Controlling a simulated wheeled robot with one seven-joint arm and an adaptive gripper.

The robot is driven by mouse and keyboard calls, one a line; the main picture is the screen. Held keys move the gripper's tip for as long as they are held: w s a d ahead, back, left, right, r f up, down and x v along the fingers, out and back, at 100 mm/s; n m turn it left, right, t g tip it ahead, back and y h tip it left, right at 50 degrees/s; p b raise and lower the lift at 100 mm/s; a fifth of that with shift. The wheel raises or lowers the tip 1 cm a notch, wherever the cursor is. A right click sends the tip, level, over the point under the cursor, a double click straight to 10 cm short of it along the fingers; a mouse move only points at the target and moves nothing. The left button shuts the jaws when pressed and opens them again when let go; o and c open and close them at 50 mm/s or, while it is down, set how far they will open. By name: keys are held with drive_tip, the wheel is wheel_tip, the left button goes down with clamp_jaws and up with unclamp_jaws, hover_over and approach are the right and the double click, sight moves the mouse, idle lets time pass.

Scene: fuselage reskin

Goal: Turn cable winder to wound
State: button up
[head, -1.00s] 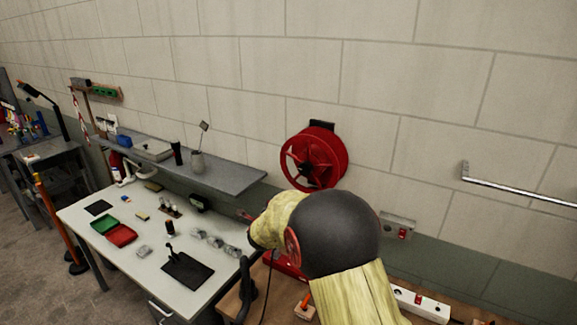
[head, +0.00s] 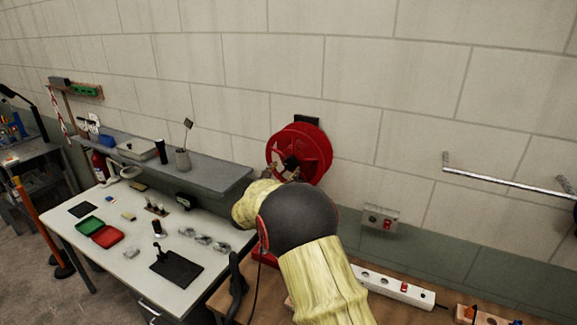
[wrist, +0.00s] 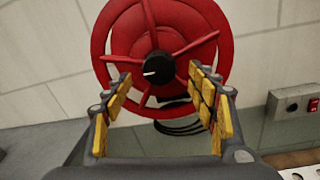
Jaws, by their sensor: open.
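The cable winder is a red wheel-shaped reel (head: 316,150) mounted on the wall above the bench. In the wrist view the red reel (wrist: 216,48) shows its spokes and a black central knob (wrist: 158,68) with a white pointer mark. Dark cable loops hang under the hub. My gripper (wrist: 165,100) is open and empty, its yellow-padded fingers on either side of the line to the knob, apart from it as far as I can tell. In the head view my gripper (head: 283,168) is in front of the reel's lower left and partly hides it.
A wall socket box (head: 379,219) and a metal rail (head: 500,178) are to the right. A white power strip (head: 395,286) lies on the bench below.

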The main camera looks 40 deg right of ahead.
sight(290, 165)
drive_tip(key=shift+p+x, duration=0.35)
drive_tip(key=shift+x, duration=1.75)
drive_tip(key=shift+c, duration=0.2)
drive_tip(key=c, duration=1.1)
drive_tip(key=shift+c, duration=0.2)
